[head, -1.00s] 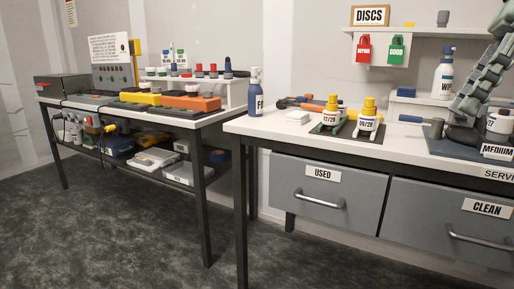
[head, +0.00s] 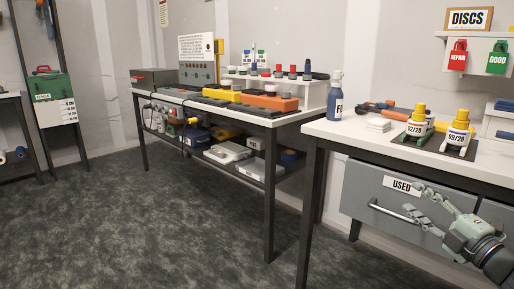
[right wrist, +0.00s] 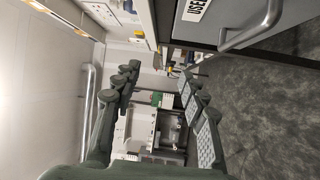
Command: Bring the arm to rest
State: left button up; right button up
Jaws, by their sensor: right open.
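My right gripper (head: 414,204) is open at the lower right of the head view, in front of the drawer marked USED (head: 365,190). Its fingers point left, and nothing shows between them. In the right wrist view the two fingers (right wrist: 158,74) stand apart with empty space between them. The drawer's handle shows in the right wrist view at the upper right (right wrist: 252,28); I cannot tell the exact gap to it. My left gripper is not in view.
The right bench top (head: 340,131) carries a blue-and-white bottle (head: 335,100) and two yellow-capped bottles on a dark mat. Another bench (head: 200,98) with orange and yellow devices stands left. A green case (head: 50,88) is far left. The floor (head: 170,225) between is open.

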jog(key=s+f+m+g+h, duration=0.2)
jog(key=s+f+m+h, duration=0.15)
jog(key=f, duration=0.45)
jog(key=s+f+m+g+h, duration=0.25)
jog(key=f+m, duration=0.25)
jog(key=f, duration=0.3)
jog(key=s+f+m+g+h, duration=0.2)
jog(key=s+f+m, duration=0.2)
jog(key=f, duration=0.4)
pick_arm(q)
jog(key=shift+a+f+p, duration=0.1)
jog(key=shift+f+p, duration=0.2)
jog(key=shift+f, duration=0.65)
pick_arm(e)
jog(key=s+a+f+m+g, duration=0.2)
jog(key=s+a+f+g, duration=0.2)
jog(key=s, duration=0.6)
jog(key=s+a+f+m+g+y, duration=0.1)
jog(key=s+a+f+m+g, duration=0.2)
jog(key=s+a+f, duration=0.6)
notch_tip(320, 180, down, 2)
jog(key=shift+s+f+m+g+y, duration=0.2)
jog(key=shift+s+m+g+y, duration=0.15)
jog(key=shift+s+g, duration=0.45)
